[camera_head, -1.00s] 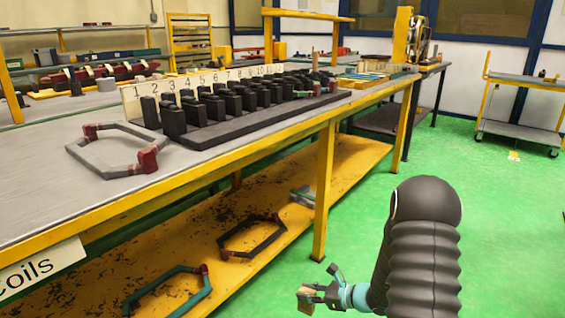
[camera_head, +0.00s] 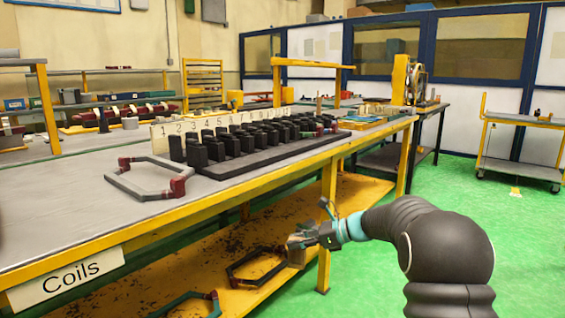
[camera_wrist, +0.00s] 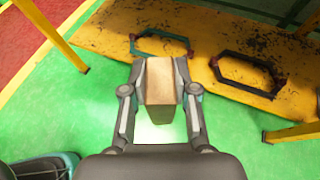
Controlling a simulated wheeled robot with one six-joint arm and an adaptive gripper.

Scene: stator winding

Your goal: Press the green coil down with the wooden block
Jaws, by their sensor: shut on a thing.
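My gripper (camera_head: 312,236) is shut on the wooden block (camera_wrist: 160,82), a tan block between its two fingers in the wrist view. In the head view it is in front of the workbench, below the tabletop's front edge. A coil with green and red parts (camera_head: 308,134) sits at the right end of the black slotted rack (camera_head: 215,170) on the tabletop, partly hidden among the black blocks. Another green coil (camera_wrist: 160,34) lies on the yellow lower shelf, apart from the block. It is cut off at the bottom of the head view.
A grey coil with red ends (camera_head: 150,193) lies on the tabletop, left of the rack. A dark coil (camera_wrist: 246,75) lies on the lower shelf (camera_wrist: 200,25).

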